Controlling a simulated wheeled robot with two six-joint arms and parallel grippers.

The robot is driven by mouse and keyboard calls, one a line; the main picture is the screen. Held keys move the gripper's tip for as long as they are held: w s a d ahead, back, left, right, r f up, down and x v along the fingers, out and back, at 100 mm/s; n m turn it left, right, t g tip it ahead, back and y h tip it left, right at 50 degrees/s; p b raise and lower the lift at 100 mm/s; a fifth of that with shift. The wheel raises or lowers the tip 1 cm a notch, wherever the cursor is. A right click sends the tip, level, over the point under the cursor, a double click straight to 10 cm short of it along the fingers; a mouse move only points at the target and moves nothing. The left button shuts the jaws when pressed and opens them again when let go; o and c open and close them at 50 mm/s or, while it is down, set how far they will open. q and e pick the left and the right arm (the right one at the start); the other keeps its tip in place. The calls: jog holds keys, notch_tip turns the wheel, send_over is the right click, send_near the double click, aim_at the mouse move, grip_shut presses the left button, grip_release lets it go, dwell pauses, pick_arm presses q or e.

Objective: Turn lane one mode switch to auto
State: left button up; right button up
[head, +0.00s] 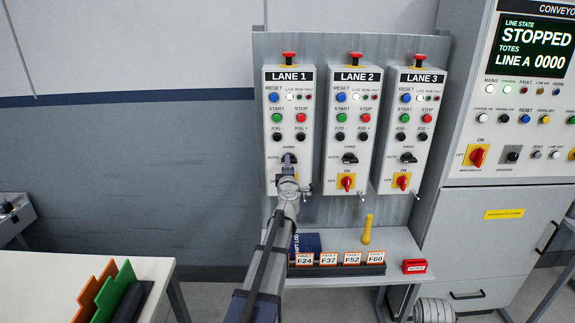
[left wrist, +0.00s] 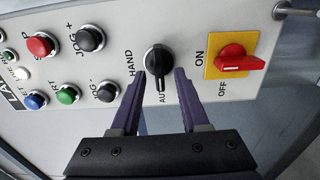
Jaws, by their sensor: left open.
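The lane one panel (head: 289,85) is the leftmost of three grey control boxes. Its black mode switch (left wrist: 158,60) shows in the left wrist view with HAND and AUTO lettering beside it. The knob's bar lies up and down in that picture, its lower end over the AUTO lettering. My left gripper (left wrist: 158,76) is open, one purple finger on each side of the knob's lower half, with gaps visible on both sides. In the head view my left gripper (head: 289,160) covers most of this switch. My right gripper is not in view.
A red-on-yellow ON/OFF switch (left wrist: 236,60) sits right of the knob in the wrist view; push buttons (left wrist: 67,94) sit left. Lane two (head: 350,80) and lane three (head: 414,80) panels stand close by. A shelf below holds a yellow-handled thing (head: 367,229) and tags (head: 328,259).

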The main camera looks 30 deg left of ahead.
pick_arm(q)
jog(key=v, duration=0.6)
jog(key=shift+s, duration=0.1)
jog(key=w+d+f+m+t+h, duration=0.2)
jog(key=d+m+h, duration=0.85)
jog(key=d, duration=1.05)
jog(key=s+d+f+m+g+h, duration=0.2)
jog(key=s+d+f+m+g, duration=0.15)
jog(key=d, duration=0.45)
jog(key=s+d+f+m+g+h, duration=0.25)
jog(key=d+m, duration=0.25)
jog(key=d, duration=0.3)
jog(key=s+d+f+m+g, duration=0.4)
jog(key=s+d+f+m, duration=0.15)
jog(key=s+f, duration=0.2)
jog(key=s+a+f+m+g+y, duration=0.1)
jog(key=s+f+m+g+y, duration=0.1)
jog(key=s, duration=0.8)
jog(key=s+a+f+m+g+y, duration=0.1)
jog(key=s+f+g+y, duration=0.3)
jog(key=s, duration=0.5)
jog(key=shift+s+a+f+m+g+y, duration=0.2)
jog(key=shift+s+m+g+y, duration=0.2)
jog(key=shift+g, duration=0.4)
